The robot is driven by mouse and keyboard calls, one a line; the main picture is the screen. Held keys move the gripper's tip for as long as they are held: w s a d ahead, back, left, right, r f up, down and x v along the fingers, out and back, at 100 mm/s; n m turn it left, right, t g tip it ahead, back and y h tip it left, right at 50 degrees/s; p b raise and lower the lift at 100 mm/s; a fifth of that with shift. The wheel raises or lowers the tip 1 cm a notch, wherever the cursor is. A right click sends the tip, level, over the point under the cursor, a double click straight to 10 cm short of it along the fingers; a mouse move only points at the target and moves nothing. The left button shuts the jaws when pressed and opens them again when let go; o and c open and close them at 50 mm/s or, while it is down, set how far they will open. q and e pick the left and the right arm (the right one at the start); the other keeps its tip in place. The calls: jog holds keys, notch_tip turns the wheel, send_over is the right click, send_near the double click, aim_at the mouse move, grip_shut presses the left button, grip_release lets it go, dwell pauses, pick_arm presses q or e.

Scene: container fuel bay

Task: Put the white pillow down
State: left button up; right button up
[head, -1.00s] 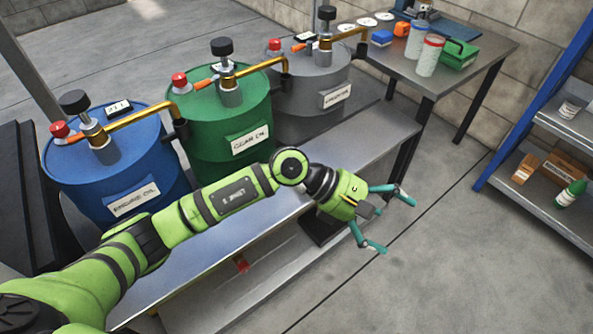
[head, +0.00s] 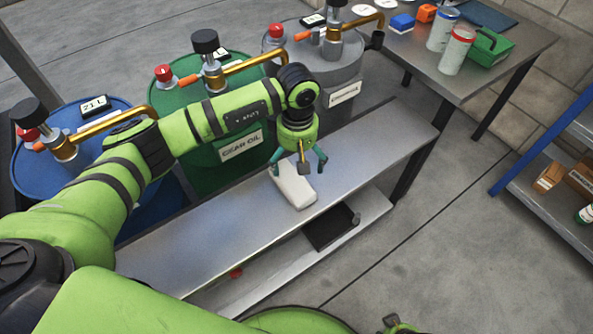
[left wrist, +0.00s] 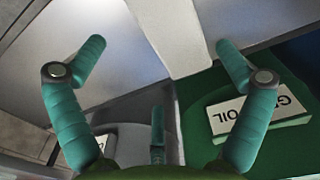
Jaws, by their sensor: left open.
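The white pillow (head: 293,188) is a small pale block lying on the grey metal bench (head: 225,232), in front of the green drum. My left gripper (head: 298,165) is open, pointing down at the pillow's far end, with a teal finger to either side. In the left wrist view the pillow (left wrist: 172,38) runs between the spread fingers of my left gripper (left wrist: 160,45), with clear gaps on both sides. I cannot tell the exact height of the fingertips over the bench. My right gripper's fingers do not show.
Blue (head: 105,188), green (head: 190,85) and grey (head: 345,70) drums with pumps stand behind the bench. A table (head: 475,85) with cans and a green box is at the upper right. A shelf (head: 560,165) stands far right. The bench's right end is clear.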

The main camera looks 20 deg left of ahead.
aim_at(296, 177)
pick_arm(q)
jog(key=f, duration=0.2)
jog(key=s+f, duration=0.1)
jog(key=f, duration=0.1)
jog(key=shift+s+f, duration=0.15)
jog(key=shift+f, duration=0.75)
jog(key=c, duration=1.1)
jog(key=shift+r, duration=0.1)
